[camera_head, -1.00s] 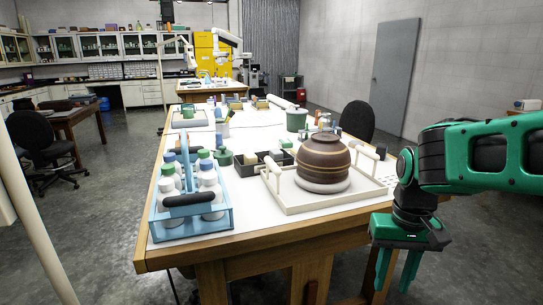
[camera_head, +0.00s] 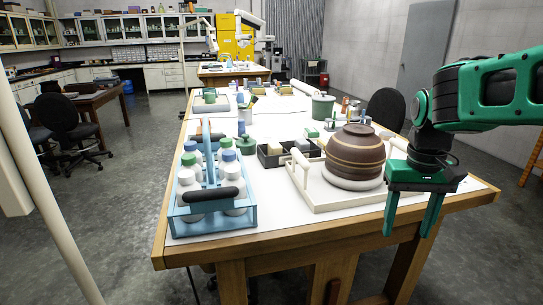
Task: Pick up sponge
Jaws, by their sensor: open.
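My gripper (camera_head: 408,231) is open and empty, its fingers pointing down at the right, in front of the near right part of the table (camera_head: 300,230). A small beige block (camera_head: 274,148) lies in a black divided tray (camera_head: 270,160) left of the brown pot. It may be the sponge, but it is too small to be sure. A small green block (camera_head: 312,133) lies just behind that tray. My gripper is apart from both, to their right and nearer the camera.
A striped brown pot (camera_head: 354,150) stands in a white handled tray (camera_head: 318,200) between my gripper and the black tray. A blue caddy (camera_head: 215,220) with several white bottles stands at the near left. A green pot (camera_head: 323,107) stands farther back. White tabletop shows between the caddy and tray.

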